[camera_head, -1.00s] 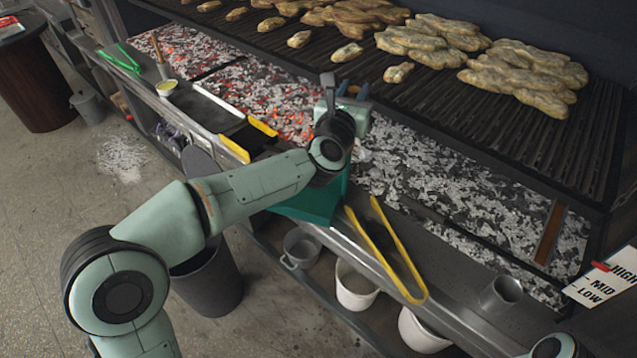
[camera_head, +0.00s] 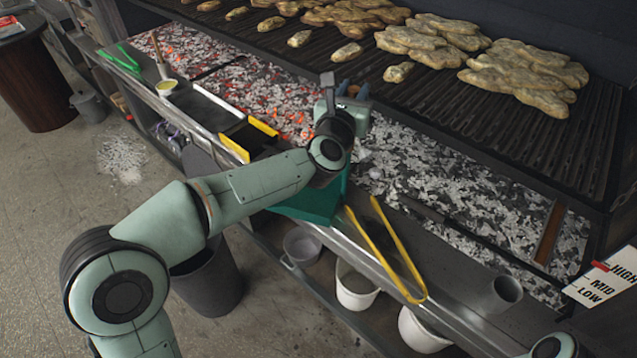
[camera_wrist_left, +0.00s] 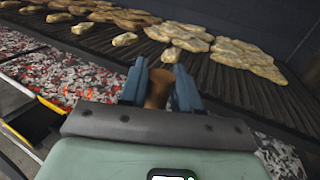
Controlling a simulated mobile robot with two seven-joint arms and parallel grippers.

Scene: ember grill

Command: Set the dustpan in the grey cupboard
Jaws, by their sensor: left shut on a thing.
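My left gripper (camera_head: 345,88) is above the coal bed, in front of the grill grate. It is shut on a brown, wooden-looking handle, whose end (camera_wrist_left: 158,88) shows between the fingers in the left wrist view. A teal pan-like body (camera_head: 312,204), which looks like the dustpan, is partly hidden behind my left forearm at the grill's front ledge. The arm hides how the handle joins it. I cannot make out a grey cupboard in these views. My right gripper is out of view.
Yellow tongs (camera_head: 395,255) lie on the front ledge (camera_head: 450,268), right of the teal body. A yellow-handled tray (camera_head: 247,140) is to its left. Food (camera_head: 435,38) covers parts of the grate. White buckets (camera_head: 355,288) stand on the lower shelf, and a dark bin (camera_head: 210,283) on the floor.

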